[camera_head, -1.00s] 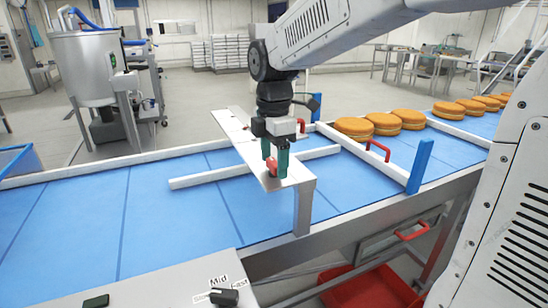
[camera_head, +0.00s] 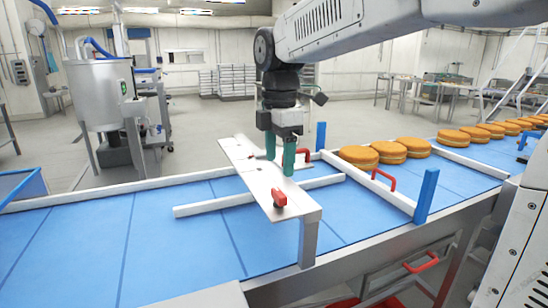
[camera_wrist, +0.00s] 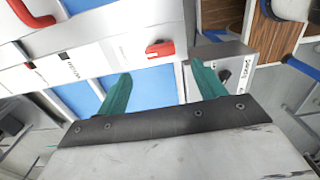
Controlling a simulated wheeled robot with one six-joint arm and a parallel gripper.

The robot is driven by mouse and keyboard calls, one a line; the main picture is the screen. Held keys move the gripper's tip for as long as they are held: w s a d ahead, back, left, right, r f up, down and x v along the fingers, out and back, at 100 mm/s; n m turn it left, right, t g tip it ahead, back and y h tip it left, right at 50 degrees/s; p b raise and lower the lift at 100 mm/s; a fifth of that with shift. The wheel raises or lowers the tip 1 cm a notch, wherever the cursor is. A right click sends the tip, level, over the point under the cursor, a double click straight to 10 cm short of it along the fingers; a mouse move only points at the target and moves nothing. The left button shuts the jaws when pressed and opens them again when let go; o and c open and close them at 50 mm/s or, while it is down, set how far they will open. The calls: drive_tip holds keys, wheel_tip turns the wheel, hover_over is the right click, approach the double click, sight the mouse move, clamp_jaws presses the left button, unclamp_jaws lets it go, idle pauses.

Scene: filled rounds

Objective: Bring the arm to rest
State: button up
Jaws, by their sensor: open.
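My gripper (camera_head: 280,162) hangs down over the metal plate (camera_head: 250,172) that spans the blue belt. Its two green fingers are apart with nothing between them. In the wrist view the open gripper (camera_wrist: 160,76) also shows empty. A small red knob (camera_head: 279,198) sits at the near end of the plate, apart from the fingers. The red knob (camera_wrist: 160,48) lies beyond the fingertips in the wrist view.
The blue belt (camera_head: 170,225) runs under the plate, with white rails and a blue post (camera_head: 426,196) at right. Filled rounds (camera_head: 415,147) stand on the belt at right. A red handle (camera_head: 384,180) is nearby. A steel tank (camera_head: 100,95) stands at back left.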

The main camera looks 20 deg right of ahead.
drive_tip(key=shift+f+m, duration=0.1)
drive_tip(key=shift+m, duration=0.7)
drive_tip(key=s+f+m, duration=0.1)
drive_tip(key=m, duration=0.1)
drive_tip(key=s+f+m, duration=0.1)
drive_tip(key=m, duration=0.1)
drive_tip(key=shift+s+d+f, duration=0.1)
drive_tip(key=shift+s+f, duration=0.2)
drive_tip(key=shift+f, duration=0.05)
drive_tip(key=s+d+f+m, duration=0.1)
drive_tip(key=s+f+m, duration=0.2)
drive_tip(key=s+m, duration=0.3)
drive_tip(key=s+d+f+m+t, duration=0.1)
drive_tip(key=s+f+m, duration=0.3)
drive_tip(key=s, duration=1.1)
drive_tip(key=m, duration=0.2)
drive_tip(key=shift+s+d+m, duration=0.2)
drive_tip(key=shift+d+m, duration=0.1)
drive_tip(key=shift+d, duration=0.05)
